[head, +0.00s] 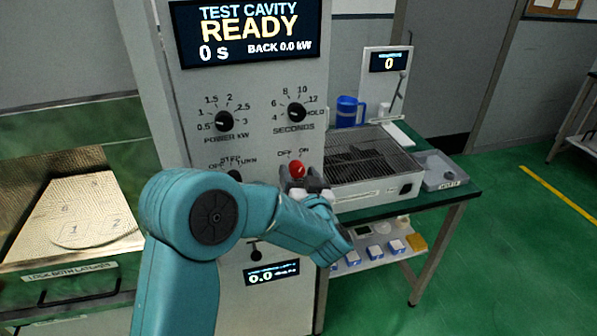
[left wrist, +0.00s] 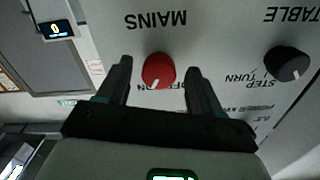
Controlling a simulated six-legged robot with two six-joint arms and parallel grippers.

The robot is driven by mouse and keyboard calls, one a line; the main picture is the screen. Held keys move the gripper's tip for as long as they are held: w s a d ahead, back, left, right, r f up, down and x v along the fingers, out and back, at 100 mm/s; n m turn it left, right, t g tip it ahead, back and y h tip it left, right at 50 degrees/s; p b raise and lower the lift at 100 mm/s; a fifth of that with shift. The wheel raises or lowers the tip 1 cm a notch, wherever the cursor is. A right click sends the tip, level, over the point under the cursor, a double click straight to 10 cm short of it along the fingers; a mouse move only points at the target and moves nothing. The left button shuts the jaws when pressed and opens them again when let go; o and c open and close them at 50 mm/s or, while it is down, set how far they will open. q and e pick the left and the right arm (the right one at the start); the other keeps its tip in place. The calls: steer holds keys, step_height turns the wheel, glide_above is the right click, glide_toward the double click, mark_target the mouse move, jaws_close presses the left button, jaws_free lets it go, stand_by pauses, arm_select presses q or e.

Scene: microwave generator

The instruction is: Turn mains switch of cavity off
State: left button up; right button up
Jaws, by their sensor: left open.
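The red mains knob (head: 297,169) sits on the grey front panel under the OFF and ON labels. In the left wrist view the panel is upside down, and the red knob (left wrist: 158,69) lies beside the word MAINS. Its white mark points down and left there, towards the ON side. My left gripper (head: 305,182) is at the knob in the head view, partly hidden by my teal arm. In the wrist view my left gripper (left wrist: 160,72) is open, one finger on each side of the knob, with gaps visible. My right gripper is not in view.
The black table knob (left wrist: 288,63) is beside the mains knob. The power knob (head: 224,121) and seconds knob (head: 297,112) are above, under a display (head: 250,34) reading READY. A green bench (head: 440,200) with a wire-topped tray (head: 365,165) stands to the right.

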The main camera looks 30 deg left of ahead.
arm_select(q)
steer(key=shift+w+a, duration=0.1)
steer(key=shift+w, duration=0.05)
steer(key=c, duration=1.1)
steer(key=shift+f+n+b, duration=0.2)
steer(key=shift+n+b, duration=0.2)
steer(key=shift+b, duration=0.4)
steer(key=n+b, duration=0.8)
steer(key=b, duration=0.2)
steer(key=shift+r+n+b, duration=0.1)
steer(key=shift+n+b, duration=1.15)
steer(key=shift+n, duration=0.25)
steer(key=o, duration=1.1)
steer(key=shift+r, duration=0.1)
